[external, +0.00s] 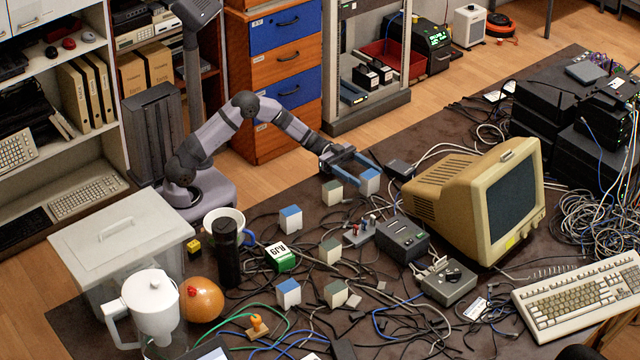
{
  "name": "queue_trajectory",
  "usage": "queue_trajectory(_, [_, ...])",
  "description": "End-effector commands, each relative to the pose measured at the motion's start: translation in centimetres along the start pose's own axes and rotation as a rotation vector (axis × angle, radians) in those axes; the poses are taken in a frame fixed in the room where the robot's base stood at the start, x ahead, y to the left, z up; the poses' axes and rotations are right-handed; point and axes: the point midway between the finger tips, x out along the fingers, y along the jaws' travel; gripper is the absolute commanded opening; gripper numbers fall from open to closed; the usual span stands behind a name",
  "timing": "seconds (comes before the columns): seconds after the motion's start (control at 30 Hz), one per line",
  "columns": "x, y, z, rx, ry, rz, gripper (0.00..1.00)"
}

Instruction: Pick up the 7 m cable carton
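Several small carton-like blocks stand on the dark table, and no length label on them is readable. Blue-topped ones are at the far side (370,182), the middle (291,220) and the front (288,293). Pale grey-green-topped ones are at the far side (332,192), the middle (330,251) and the front (336,294). I cannot tell which is the 7 m carton. My gripper (361,171) looks open, its fingers spread low over the far blue-topped carton. That carton appears by the right fingertip; I cannot tell whether they touch. I see nothing held.
Tangled black cables cover the table around the cartons. A beige monitor (470,200) stands right of my gripper, with a grey box (402,240) before it. A black flask (228,255), an orange gourd-like object (202,300) and a clear bin (120,230) stand at the left.

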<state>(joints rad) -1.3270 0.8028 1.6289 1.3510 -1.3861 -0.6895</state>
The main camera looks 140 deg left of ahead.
Motion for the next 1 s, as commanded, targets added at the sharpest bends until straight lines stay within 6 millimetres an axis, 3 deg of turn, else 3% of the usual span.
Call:
queue_trajectory(0.03, [0.0,0.0,0.0,0.000,0.000,0.000,0.55])
queue_trajectory(0.2, [0.0,0.0,0.0,0.000,0.000,0.000,0.17])
queue_trajectory(0.57, [0.0,0.0,-0.6,0.002,0.001,0.000,0.17])
queue_trajectory(1.0, [0.0,0.0,-7.1,0.005,0.002,0.000,0.17])
